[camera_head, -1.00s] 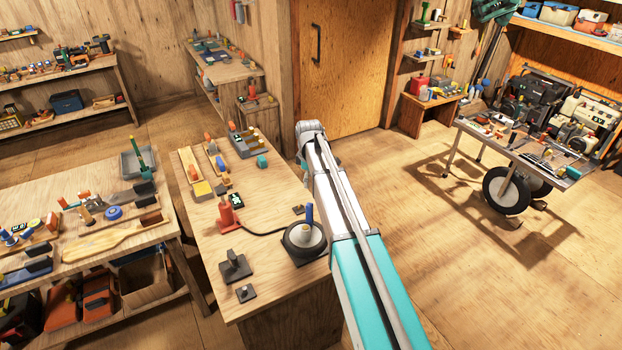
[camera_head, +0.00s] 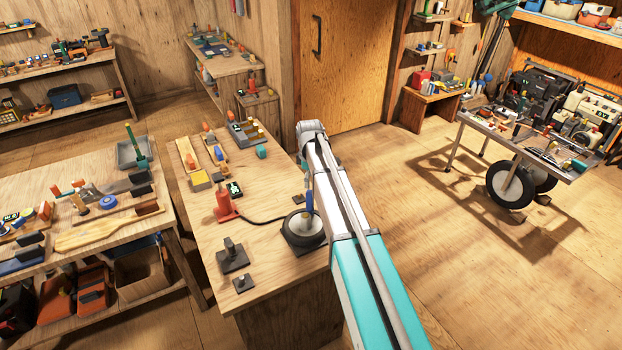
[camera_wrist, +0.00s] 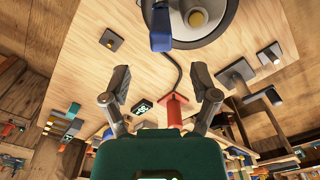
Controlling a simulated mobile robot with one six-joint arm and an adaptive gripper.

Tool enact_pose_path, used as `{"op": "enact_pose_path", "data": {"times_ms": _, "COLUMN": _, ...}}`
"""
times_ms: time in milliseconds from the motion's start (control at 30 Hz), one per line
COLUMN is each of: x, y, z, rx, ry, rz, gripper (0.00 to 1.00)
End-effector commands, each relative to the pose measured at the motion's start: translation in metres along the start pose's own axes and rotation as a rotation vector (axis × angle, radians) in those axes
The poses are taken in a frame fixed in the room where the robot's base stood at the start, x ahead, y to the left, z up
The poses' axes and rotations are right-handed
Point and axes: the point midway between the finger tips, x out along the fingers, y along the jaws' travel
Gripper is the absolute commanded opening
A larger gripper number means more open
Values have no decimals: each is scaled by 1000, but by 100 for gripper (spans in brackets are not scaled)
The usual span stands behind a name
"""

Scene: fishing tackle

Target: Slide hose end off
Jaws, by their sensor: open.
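A thin black hose (camera_head: 262,220) lies on the wooden workbench (camera_head: 262,180), running from a red, cone-shaped fitting with a flange (camera_head: 224,208) to a round grey disc on a dark square base (camera_head: 302,230). A blue upright piece stands at the disc, partly behind my arm. In the wrist view the hose (camera_wrist: 179,75) curves between the disc (camera_wrist: 215,30) and the red fitting (camera_wrist: 175,108); the blue piece (camera_wrist: 160,28) is at the top. My gripper (camera_wrist: 161,72) is open and empty, its fingers either side of the hose in the picture. The head view hides it behind my arm.
Two dark blocks, a larger one with a post (camera_head: 232,256) and a small one (camera_head: 243,283), stand near the bench front. Trays of small parts (camera_head: 245,134) are farther back. A wheeled cart (camera_head: 530,150) stands right, with open floor between.

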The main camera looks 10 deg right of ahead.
Motion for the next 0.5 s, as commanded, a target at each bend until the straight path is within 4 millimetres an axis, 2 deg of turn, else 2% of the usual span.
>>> {"op": "enact_pose_path", "data": {"times_ms": 33, "x": 8, "y": 0, "z": 0, "rx": 0, "ry": 0, "rz": 0, "gripper": 77}}
{"op": "enact_pose_path", "data": {"times_ms": 500, "x": 44, "y": 0, "z": 1, "rx": 1, "ry": 0, "rz": 0, "gripper": 77}}
